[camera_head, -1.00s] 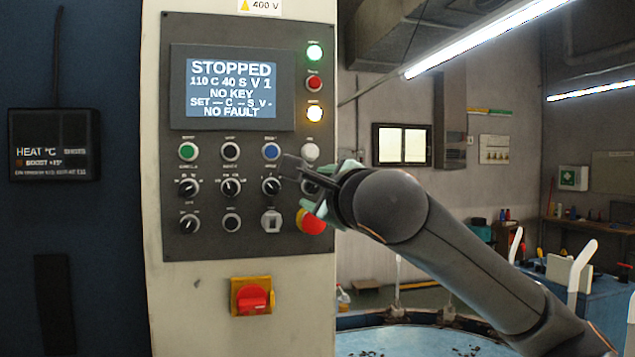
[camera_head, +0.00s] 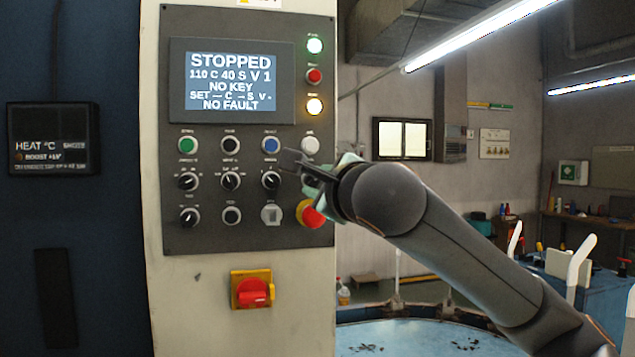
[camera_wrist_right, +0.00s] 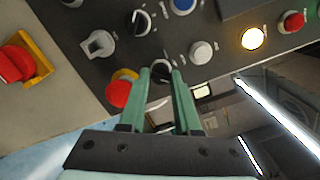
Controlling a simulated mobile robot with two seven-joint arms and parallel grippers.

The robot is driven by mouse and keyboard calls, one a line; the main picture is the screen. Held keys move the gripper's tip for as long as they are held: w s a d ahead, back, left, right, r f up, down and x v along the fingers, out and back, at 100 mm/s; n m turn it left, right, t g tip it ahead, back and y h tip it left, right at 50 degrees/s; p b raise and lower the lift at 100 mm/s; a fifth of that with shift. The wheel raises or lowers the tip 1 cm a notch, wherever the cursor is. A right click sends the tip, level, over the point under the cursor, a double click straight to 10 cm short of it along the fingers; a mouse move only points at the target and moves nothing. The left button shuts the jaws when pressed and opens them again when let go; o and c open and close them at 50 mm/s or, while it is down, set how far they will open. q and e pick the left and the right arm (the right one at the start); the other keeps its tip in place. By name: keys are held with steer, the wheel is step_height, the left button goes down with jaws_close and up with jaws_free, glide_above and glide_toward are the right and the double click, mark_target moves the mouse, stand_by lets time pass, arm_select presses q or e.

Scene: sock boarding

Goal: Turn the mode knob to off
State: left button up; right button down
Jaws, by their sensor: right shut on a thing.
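My right gripper (camera_head: 316,180) is at the right edge of the grey control panel (camera_head: 250,240), at the end of the row of black knobs. In the right wrist view its two green fingers (camera_wrist_right: 164,82) are shut on a small black knob (camera_wrist_right: 161,70), one finger on each side. In the head view the gripper hides this knob. Its label and pointer cannot be read, so I cannot tell its setting. My left gripper is not in view.
A red emergency stop (camera_head: 312,213) sits just below the gripper, and a white button (camera_head: 310,145) just above. Another black knob (camera_head: 270,181) is close on the left. The screen (camera_head: 231,82) reads STOPPED. A red main switch (camera_head: 252,292) is lower down.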

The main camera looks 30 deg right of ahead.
steer(key=shift+n, duration=0.4)
steer(key=n, duration=0.3)
steer(key=shift+r, duration=0.15)
steer(key=n, duration=0.4)
steer(key=shift+r+n+g, duration=0.1)
steer(key=shift+n+g, duration=0.2)
steer(key=shift+g, duration=0.1)
stand_by(0.3)
steer(key=c, duration=0.7)
jaws_free()
steer(key=shift+o, duration=0.2)
steer(key=shift+s+a, duration=0.15)
steer(key=shift+s, duration=0.4)
steer(key=s+a+b, duration=0.2)
steer(key=s+b, duration=0.1)
steer(key=s, duration=0.8)
steer(key=shift+s+r, duration=0.15)
steer(key=shift+r, duration=0.15)
